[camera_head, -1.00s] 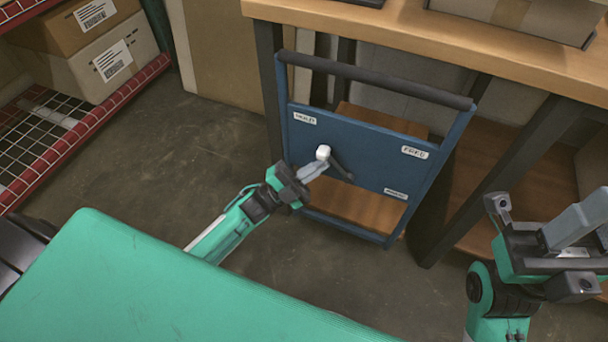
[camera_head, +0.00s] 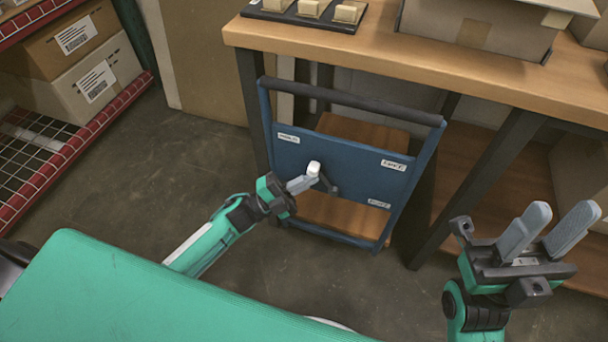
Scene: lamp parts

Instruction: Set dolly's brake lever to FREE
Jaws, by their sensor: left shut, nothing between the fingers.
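The blue dolly (camera_head: 350,188) stands upright in front of the workbench, with a dark handle bar across its top. Its brake lever (camera_head: 326,182) has a white knob (camera_head: 314,168) and points up and left from its pivot. The FREE label (camera_head: 394,165) is at the panel's upper right; another label (camera_head: 289,138), apparently HOLD, is at upper left. My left gripper (camera_head: 306,180) is shut and empty, its fingertips at the knob's lower left; contact is unclear. My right gripper (camera_head: 553,229) is open and empty, at the right, away from the dolly.
A wooden workbench (camera_head: 470,82) stands behind the dolly, with a cardboard box (camera_head: 480,25) and a dark tray (camera_head: 285,14) on top. A red-edged rack (camera_head: 95,125) with boxes is at left. The floor between rack and dolly is clear.

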